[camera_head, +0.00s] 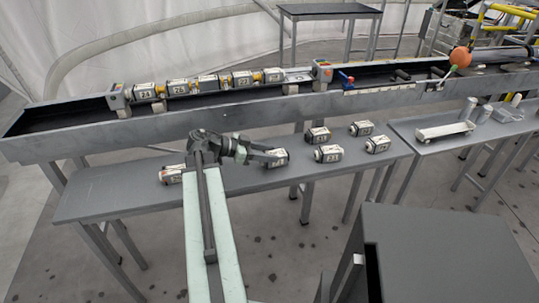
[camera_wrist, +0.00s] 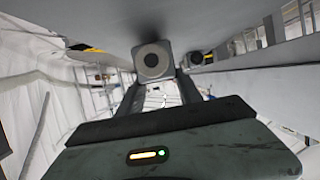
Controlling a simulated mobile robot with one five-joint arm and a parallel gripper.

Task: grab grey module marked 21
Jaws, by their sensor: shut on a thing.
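My gripper (camera_head: 266,155) is shut on a grey module (camera_head: 279,158) with a white label, at the middle of the low grey table (camera_head: 110,190). Its number is too small to read, so I cannot tell whether it is 21. In the wrist view, the square grey end of this module (camera_wrist: 152,61), with a dark round centre, sits between the fingers of my gripper (camera_wrist: 158,88). I cannot tell whether the module touches the table.
A long trough (camera_head: 60,143) behind holds a row of labelled modules (camera_head: 196,85). A dark cabinet (camera_head: 440,250) stands front right.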

